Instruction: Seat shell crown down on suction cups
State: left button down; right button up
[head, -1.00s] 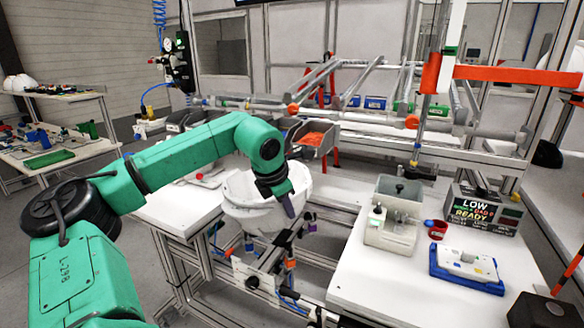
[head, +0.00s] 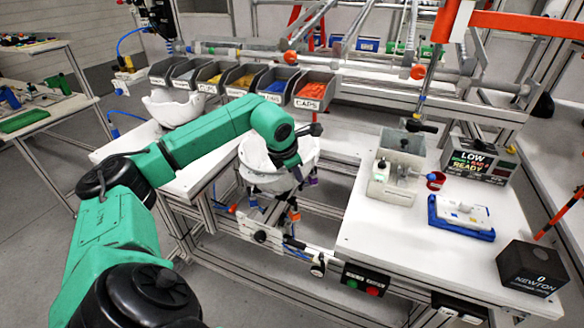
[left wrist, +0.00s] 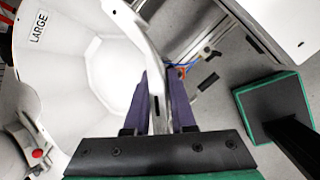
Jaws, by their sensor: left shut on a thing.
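My left gripper (head: 298,176) is shut on the rim of a white helmet shell (head: 258,160). The shell hangs open side up and crown down, over the suction fixture (head: 268,236) in the gap between the benches. The suction cups (head: 293,215) show just under the crown; I cannot tell whether the shell touches them. In the left wrist view the shell (left wrist: 95,60) bears a "LARGE" label, and the purple fingers of my left gripper (left wrist: 162,85) straddle its rim. My right gripper is not in view.
A second white shell (head: 172,108) sits on the left bench. A row of labelled bins (head: 240,80) stands behind.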

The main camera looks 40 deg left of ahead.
pick_arm(q)
jog(key=shift+w+a+f+p, duration=0.15)
jog(key=shift+w+p, duration=0.2)
jog(key=shift+w, duration=0.65)
jog(key=f+b, duration=0.2)
jog(key=f, duration=0.1)
jog(key=shift+a, duration=0.2)
jog(key=shift+f+b, duration=0.65)
jog(key=shift+b, duration=0.05)
jog(key=shift+f, duration=0.15)
jog(key=c, duration=0.7)
grip_release()
jog(key=shift+d, duration=0.1)
